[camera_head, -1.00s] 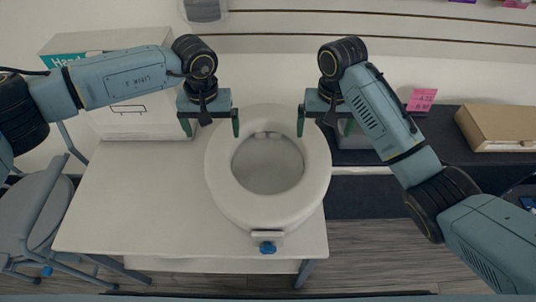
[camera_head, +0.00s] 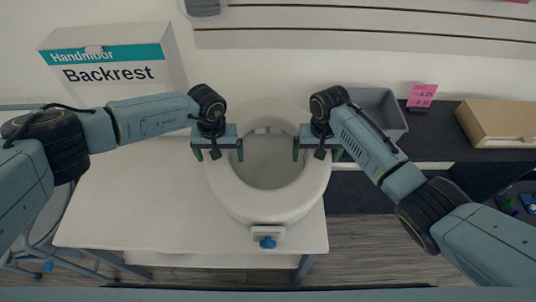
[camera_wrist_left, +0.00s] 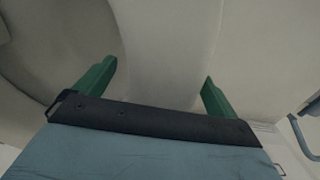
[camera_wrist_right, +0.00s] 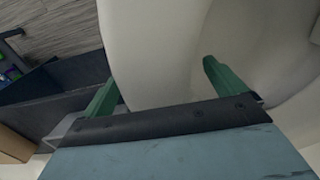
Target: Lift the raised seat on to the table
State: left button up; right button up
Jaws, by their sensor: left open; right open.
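The raised seat (camera_head: 245,207), a white ring with a blue knob (camera_head: 267,242) at its front, rests on the white table (camera_head: 120,215). My left gripper (camera_head: 219,152) is open over the seat's left rim; in the left wrist view the rim (camera_wrist_left: 165,50) lies between its green fingers. My right gripper (camera_head: 317,152) is open over the right rim; in the right wrist view the rim (camera_wrist_right: 160,50) lies between its fingers. Neither gripper is closed on the seat. Whether the fingers touch it cannot be told.
A white Backrest box (camera_head: 110,72) stands behind the table at left. A grey bin (camera_head: 378,108), a pink price card (camera_head: 422,95) and a cardboard box (camera_head: 502,122) sit on the dark shelf at right. The table's left half is clear.

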pick_arm(q)
jog(key=shift+f, duration=0.35)
pick_arm(e)
jog(key=shift+f, duration=0.35)
pick_arm(q)
jog(key=shift+c, duration=0.3)
pick_arm(e)
jog(key=shift+c, duration=0.3)
pick_arm(q)
jog(key=c, duration=1.7)
pick_arm(e)
jog(key=c, duration=1.7)
pick_arm(q)
jog(key=shift+c, duration=0.2)
pick_arm(e)
jog(key=shift+c, duration=0.2)
pick_arm(q)
jog(key=shift+r, duration=0.1)
pick_arm(e)
jog(key=shift+r, duration=0.1)
